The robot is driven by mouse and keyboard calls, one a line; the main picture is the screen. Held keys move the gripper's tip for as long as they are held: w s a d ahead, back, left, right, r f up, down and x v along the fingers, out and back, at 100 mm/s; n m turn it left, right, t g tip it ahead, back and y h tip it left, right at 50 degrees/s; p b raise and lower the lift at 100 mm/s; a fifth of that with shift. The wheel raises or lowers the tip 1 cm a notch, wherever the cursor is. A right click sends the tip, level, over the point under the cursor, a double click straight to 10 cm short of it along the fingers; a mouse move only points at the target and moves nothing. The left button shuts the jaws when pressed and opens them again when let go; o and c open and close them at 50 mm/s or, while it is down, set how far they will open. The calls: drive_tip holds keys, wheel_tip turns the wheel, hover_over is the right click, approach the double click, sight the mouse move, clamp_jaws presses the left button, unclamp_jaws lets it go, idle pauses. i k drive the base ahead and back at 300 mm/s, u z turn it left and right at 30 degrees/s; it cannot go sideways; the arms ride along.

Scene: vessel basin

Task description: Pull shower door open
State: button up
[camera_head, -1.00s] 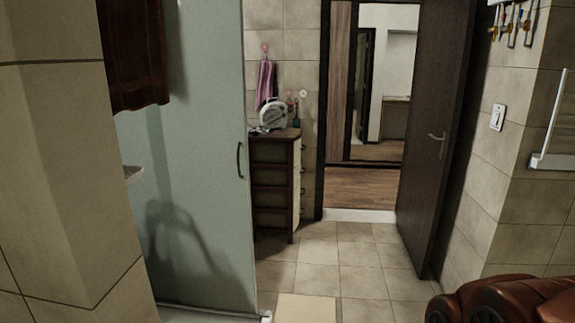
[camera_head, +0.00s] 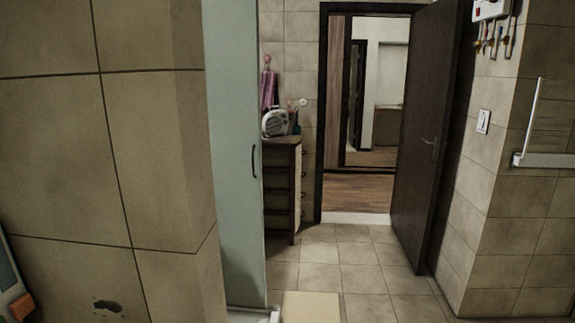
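The shower door (camera_head: 233,160) is a pale green frosted glass panel left of centre, seen at a steep angle. Its dark curved handle (camera_head: 254,161) is near the panel's right edge. A tiled wall corner (camera_head: 150,150) hides the left part of the shower. I cannot tell from this angle whether the glass door is fully shut. My gripper is not in view.
A dark wooden drawer cabinet (camera_head: 282,190) with a radio (camera_head: 275,122) on top stands beyond the shower. A dark room door (camera_head: 425,150) stands open. Tiled floor (camera_head: 362,262) is clear ahead, with a beige mat (camera_head: 310,307).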

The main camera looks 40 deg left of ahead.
sight(231, 31)
drive_tip(key=u, duration=0.35)
drive_tip(key=i, duration=1.45)
drive_tip(key=u, duration=1.25)
drive_tip(key=i, duration=1)
drive_tip(key=u, duration=1.15)
